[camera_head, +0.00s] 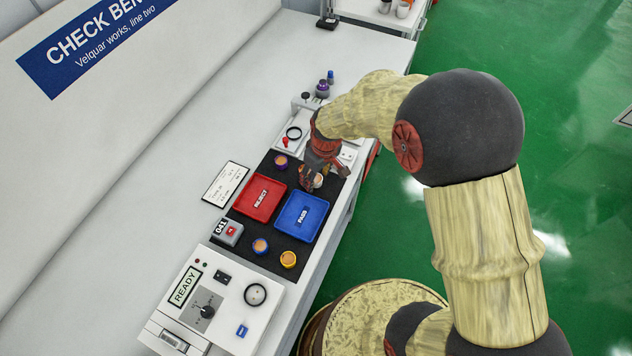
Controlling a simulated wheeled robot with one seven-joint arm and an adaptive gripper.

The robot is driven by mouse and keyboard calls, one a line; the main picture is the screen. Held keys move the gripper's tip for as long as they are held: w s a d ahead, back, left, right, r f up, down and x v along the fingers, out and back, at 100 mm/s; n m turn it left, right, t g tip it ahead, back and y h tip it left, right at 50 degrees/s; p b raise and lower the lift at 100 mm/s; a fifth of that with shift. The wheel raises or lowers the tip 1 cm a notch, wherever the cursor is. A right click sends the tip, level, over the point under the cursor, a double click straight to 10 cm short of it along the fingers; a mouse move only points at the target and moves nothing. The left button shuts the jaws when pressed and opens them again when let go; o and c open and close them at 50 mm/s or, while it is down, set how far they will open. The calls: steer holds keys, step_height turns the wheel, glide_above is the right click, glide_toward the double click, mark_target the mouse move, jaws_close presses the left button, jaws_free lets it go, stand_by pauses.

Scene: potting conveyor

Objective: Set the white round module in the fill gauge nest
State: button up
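A small round module with a pale side (318,181) shows under my gripper at the upper right of the black mat; the gripper partly hides it. My gripper (323,177) points down over the mat, with its red and dark fingers around or just above this module. At this size I cannot tell whether the fingers touch it. A black-rimmed round socket (255,294) is on the white instrument box marked READY. No label shows which one is the fill gauge nest.
On the black mat (272,254) are a red REJECT tray (274,192), a blue PASS tray (293,230), a grey 041 box (227,232) and orange-topped modules (281,161) (260,246) (288,259). A purple-topped item (322,89) stands behind. The left bench is mostly clear.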

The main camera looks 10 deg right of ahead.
steer(key=shift+f, duration=0.1)
steer(key=shift+c, duration=1.3)
jaws_close()
